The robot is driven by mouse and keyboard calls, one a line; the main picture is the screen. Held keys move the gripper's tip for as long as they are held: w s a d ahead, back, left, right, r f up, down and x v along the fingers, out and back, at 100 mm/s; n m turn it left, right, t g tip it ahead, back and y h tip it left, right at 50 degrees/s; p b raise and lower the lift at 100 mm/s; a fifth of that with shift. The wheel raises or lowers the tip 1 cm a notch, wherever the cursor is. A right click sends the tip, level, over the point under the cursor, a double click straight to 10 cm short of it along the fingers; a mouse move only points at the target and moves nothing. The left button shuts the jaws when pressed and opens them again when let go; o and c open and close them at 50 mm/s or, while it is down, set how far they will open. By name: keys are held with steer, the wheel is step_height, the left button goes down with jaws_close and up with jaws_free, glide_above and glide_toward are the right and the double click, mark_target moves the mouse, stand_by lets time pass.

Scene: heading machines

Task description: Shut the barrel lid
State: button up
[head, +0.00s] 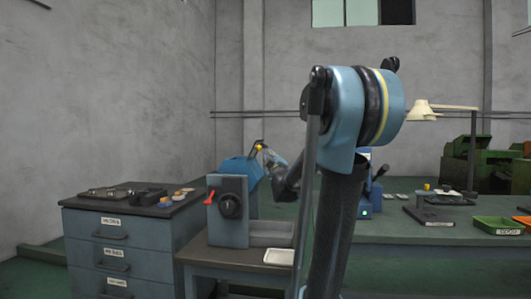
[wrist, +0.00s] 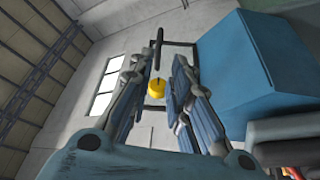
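The housing fills the right of the wrist view (wrist: 270,75). A dark frame (head: 257,143) with a yellow knob (head: 259,147) rises at the housing's upper right; I cannot tell for sure that it belongs to the lid. In the wrist view the yellow knob (wrist: 157,92) appears between the spread fingers of my gripper (wrist: 160,62), with gaps on both sides. My gripper is small and partly hidden by my arm in the head view (head: 268,157).
A drawer cabinet (head: 118,251) with small parts on top stands left. A white tray (head: 279,257) lies on the machine's bench. A long worktable (head: 410,233) with a lamp (head: 422,110) and a green bin (head: 498,226) is at right. My arm hides the middle.

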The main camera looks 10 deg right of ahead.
steer(key=x, duration=1.4)
steer(key=shift+w, duration=0.25)
jaws_close()
